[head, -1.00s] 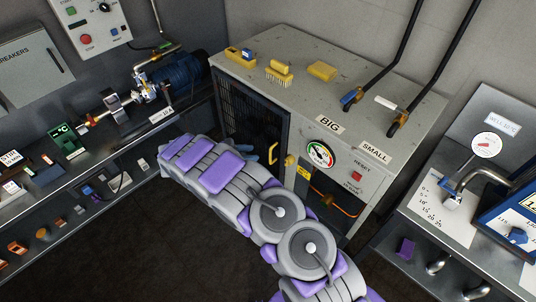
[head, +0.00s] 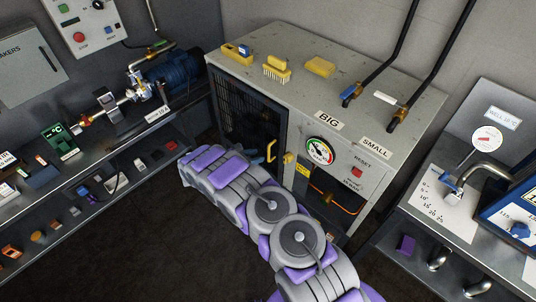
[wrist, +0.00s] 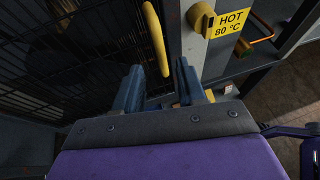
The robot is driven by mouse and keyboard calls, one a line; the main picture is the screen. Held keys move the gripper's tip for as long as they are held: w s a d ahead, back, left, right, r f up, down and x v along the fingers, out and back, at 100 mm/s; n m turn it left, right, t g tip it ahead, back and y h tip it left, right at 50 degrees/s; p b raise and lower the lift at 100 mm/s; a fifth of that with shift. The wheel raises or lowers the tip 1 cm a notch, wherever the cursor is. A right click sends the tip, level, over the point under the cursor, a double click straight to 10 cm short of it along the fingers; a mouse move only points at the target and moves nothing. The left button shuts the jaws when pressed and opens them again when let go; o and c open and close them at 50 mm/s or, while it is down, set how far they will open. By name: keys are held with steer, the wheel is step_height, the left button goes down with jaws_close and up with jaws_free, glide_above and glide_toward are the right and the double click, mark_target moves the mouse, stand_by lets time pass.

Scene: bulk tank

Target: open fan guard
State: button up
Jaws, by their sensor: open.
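The fan guard (head: 243,118) is a dark mesh door on the left part of the grey cabinet's front. It looks shut. Its yellow handle (head: 271,151) is a vertical bar near the right edge. In the wrist view the guard's bars (wrist: 75,50) fill the upper left, and the handle (wrist: 156,40) stands just beyond my fingertips. My gripper (wrist: 160,84) is open and empty, with its two blue-grey fingers apart. The handle's lower end shows between the fingers in the picture; I cannot tell whether it lies between them in depth. In the head view my arm hides the guard's lower part.
A yellow knob (wrist: 200,18) and a "HOT 80 °C" label (wrist: 231,23) are right of the handle. A pressure gauge (head: 320,151) and red reset button (head: 357,172) are further right on the cabinet. Benches flank the cabinet on both sides; dark floor (head: 130,245) is open at left.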

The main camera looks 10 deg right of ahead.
mark_target(269, 152)
steer(key=b+x, duration=0.1)
steer(key=x, duration=0.6)
steer(key=shift+d, duration=0.15)
jaws_close()
stand_by(0.4)
